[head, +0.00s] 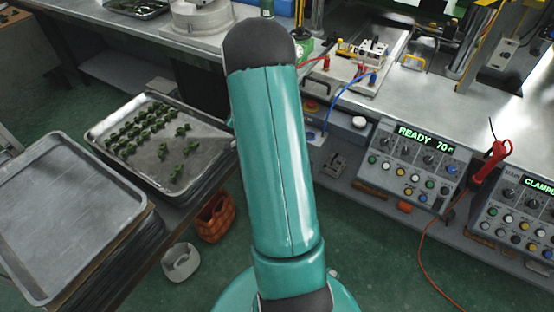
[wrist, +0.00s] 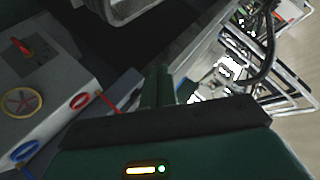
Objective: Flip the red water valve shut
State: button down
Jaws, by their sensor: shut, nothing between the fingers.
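In the wrist view a pale grey box at the left bears a red ring-shaped fitting (wrist: 80,101) with a red hose, and a small red lever (wrist: 20,45) over a dark plate. I cannot tell which of these is the red water valve. A blue ring fitting (wrist: 24,150) and a round handwheel (wrist: 22,102) are on the same box. My gripper (wrist: 157,86) is shut and empty, to the right of the red ring and apart from it. In the head view my arm hides the gripper; a red fitting (head: 326,63) with a red hose shows on the bench.
A blue fitting (head: 373,78) with a blue hose is beside the red one. A control box (head: 418,160) reading READY stands at the bench front. Trays (head: 72,220) and an orange basket (head: 216,216) are at left.

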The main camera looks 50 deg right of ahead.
jog(key=s+d+f+m+t+h, duration=0.1)
jog(key=s+f+m, duration=0.4)
jog(key=s+f, duration=0.6)
jog(key=s+d+f+m+t+h, duration=0.1)
jog(key=s+d+f+m+h, duration=0.2)
jog(key=s+f+m, duration=0.3)
jog(key=s+f+h, duration=0.1)
jog(key=s+f, duration=0.4)
jog(key=f, duration=0.3)
jog(key=shift+d, duration=0.25)
jog(key=shift+f, duration=0.1)
jog(key=w+a+x, duration=0.2)
jog(key=x, duration=1.1)
jog(key=shift+a+r, duration=0.2)
jog(key=shift+r, duration=0.05)
